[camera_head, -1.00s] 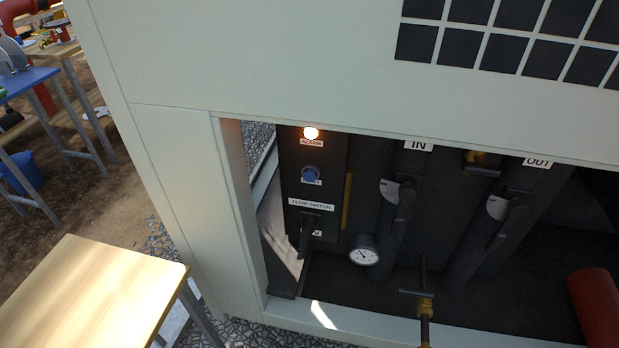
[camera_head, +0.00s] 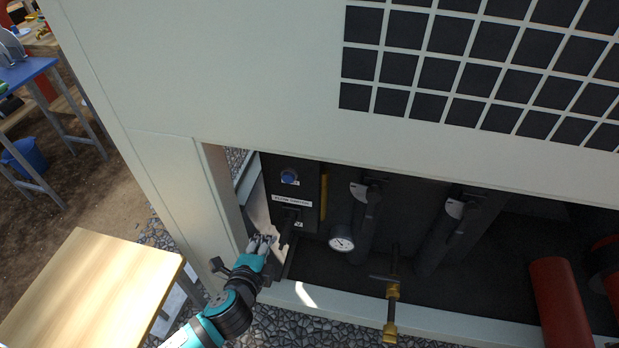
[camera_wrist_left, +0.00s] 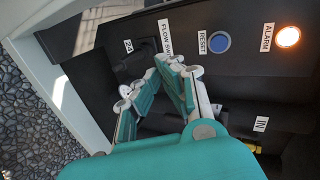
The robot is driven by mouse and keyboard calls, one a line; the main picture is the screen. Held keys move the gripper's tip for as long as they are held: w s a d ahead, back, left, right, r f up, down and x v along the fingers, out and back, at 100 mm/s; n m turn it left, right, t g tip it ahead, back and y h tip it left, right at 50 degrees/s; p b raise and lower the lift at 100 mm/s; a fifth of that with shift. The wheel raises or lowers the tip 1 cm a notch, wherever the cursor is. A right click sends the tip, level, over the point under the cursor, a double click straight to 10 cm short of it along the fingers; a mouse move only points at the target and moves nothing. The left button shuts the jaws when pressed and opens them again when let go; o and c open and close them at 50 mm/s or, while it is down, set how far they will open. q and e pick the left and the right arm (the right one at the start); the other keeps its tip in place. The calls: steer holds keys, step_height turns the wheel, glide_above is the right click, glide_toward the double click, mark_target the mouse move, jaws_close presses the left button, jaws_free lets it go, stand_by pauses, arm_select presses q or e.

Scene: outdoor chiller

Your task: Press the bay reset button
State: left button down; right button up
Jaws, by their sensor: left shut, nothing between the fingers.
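The blue round reset button (camera_head: 289,177) sits on the black control panel (camera_head: 310,190), above the FLOW SWITCH label. In the left wrist view the blue button (camera_wrist_left: 220,41) has a RESET label beside it, next to a lit orange ALARM lamp (camera_wrist_left: 287,36). My left gripper (camera_head: 262,242) is shut and empty, at the lower left edge of the bay opening, below the button and apart from it. In the left wrist view the gripper's fingers (camera_wrist_left: 166,65) show in front of the panel, near the FLOW SWITCH label. My right gripper is not in view.
The pale cabinet frame (camera_head: 228,195) borders the bay on the left. Inside are a black plug (camera_head: 287,222), a pressure gauge (camera_head: 341,238), dark pipes with valve handles (camera_head: 372,205) and a red cylinder (camera_head: 559,300). A wooden table (camera_head: 95,290) stands at the lower left.

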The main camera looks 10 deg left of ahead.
mark_target(288, 177)
arm_select(q)
step_height(288, 177, up, 8)
steer(key=d+m+t, duration=0.1)
steer(key=d, duration=0.1)
steer(key=shift+w+d+f+h+p, duration=0.15)
steer(key=shift+d+h+p, duration=0.1)
steer(key=shift+h+p, duration=0.05)
steer(key=shift+w, duration=0.15)
steer(key=p+x, duration=0.1)
steer(key=x, duration=0.3)
steer(key=p+x, duration=0.1)
steer(key=x, duration=0.4)
steer(key=r+p+x, duration=0.1)
steer(key=x, duration=0.3)
steer(key=shift+w, duration=0.45)
